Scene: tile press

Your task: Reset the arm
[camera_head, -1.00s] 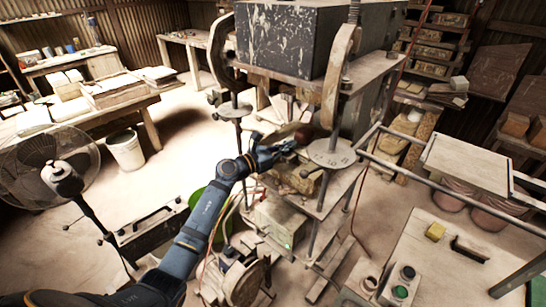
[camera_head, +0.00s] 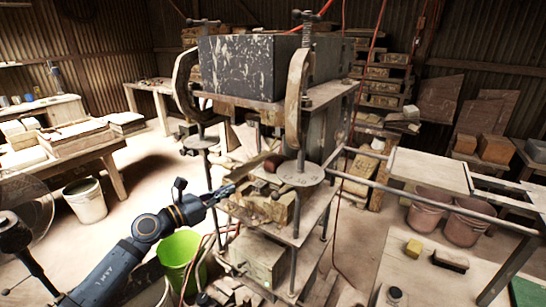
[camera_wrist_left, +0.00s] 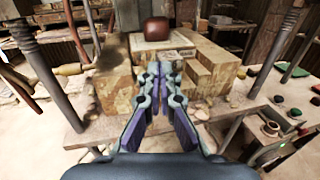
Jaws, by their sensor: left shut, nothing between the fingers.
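My left gripper (camera_head: 229,190) reaches in from the left at the front of the tile press (camera_head: 268,72). Its fingers are closed together and hold nothing. In the left wrist view the shut fingers (camera_wrist_left: 158,76) point at stone-like blocks (camera_wrist_left: 112,82) on the press's lower shelf. A dark red-brown lump (camera_wrist_left: 156,30) sits beyond the fingertips on a pale slab; the lump also shows in the head view (camera_head: 271,163). The fingers appear apart from it. My right gripper is not in view.
The press's uprights and round plate (camera_head: 297,173) stand close to my left gripper. A green bucket (camera_head: 180,257) is below my arm, and a fan (camera_head: 22,225) is at the left. A metal rail frame (camera_head: 440,200) runs to the right. Open floor lies left of the press.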

